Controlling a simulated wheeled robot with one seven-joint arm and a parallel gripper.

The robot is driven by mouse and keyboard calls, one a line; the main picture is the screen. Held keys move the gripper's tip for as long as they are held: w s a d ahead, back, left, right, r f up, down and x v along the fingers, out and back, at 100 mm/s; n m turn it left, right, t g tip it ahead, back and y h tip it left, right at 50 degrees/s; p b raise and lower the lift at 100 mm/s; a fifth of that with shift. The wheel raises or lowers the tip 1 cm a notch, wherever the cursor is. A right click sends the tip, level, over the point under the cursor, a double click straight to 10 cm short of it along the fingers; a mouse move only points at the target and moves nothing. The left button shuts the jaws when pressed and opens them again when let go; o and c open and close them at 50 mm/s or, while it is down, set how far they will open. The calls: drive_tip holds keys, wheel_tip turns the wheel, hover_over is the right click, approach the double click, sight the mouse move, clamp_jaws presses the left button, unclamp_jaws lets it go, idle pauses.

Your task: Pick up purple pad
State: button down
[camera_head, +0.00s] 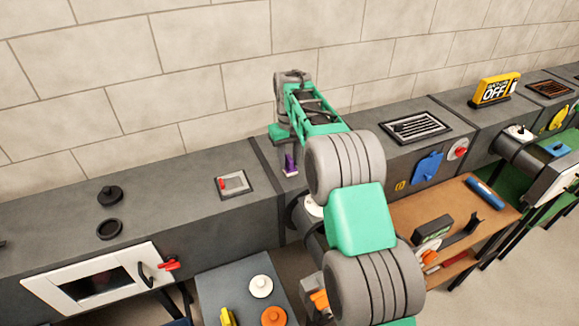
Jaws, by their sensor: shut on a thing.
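The purple pad (290,162) is a small purple piece on top of the long grey duct, just left of my arm. My gripper (287,150) reaches down from the green and grey wrist and is shut on the purple pad. The pad is upright, with its lower end at or close to a small pale patch on the duct top; I cannot tell whether they touch. The fingers are small and partly hidden by the wrist.
A switch plate with a red lever (232,183) lies left of the pad, and a black vent grille (415,127) lies right. A black knob (110,195) is further left. A low table with a white disc (261,286) stands in front. A brick wall rises behind.

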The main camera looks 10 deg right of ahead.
sight(289, 157)
drive_tip(key=shift+r, duration=0.15)
drive_tip(key=shift+r, duration=0.25)
wheel_tip(289, 157, up, 3)
drive_tip(key=shift+f+b, duration=0.2)
drive_tip(key=shift+b, duration=0.15)
drive_tip(key=s+d+r+b, duration=0.2)
drive_tip(key=s+r+b, duration=0.3)
drive_tip(key=s+r, duration=0.4)
drive_tip(key=s, duration=0.4)
drive_tip(key=shift+s+d+r, duration=0.35)
drive_tip(key=shift+s, duration=0.05)
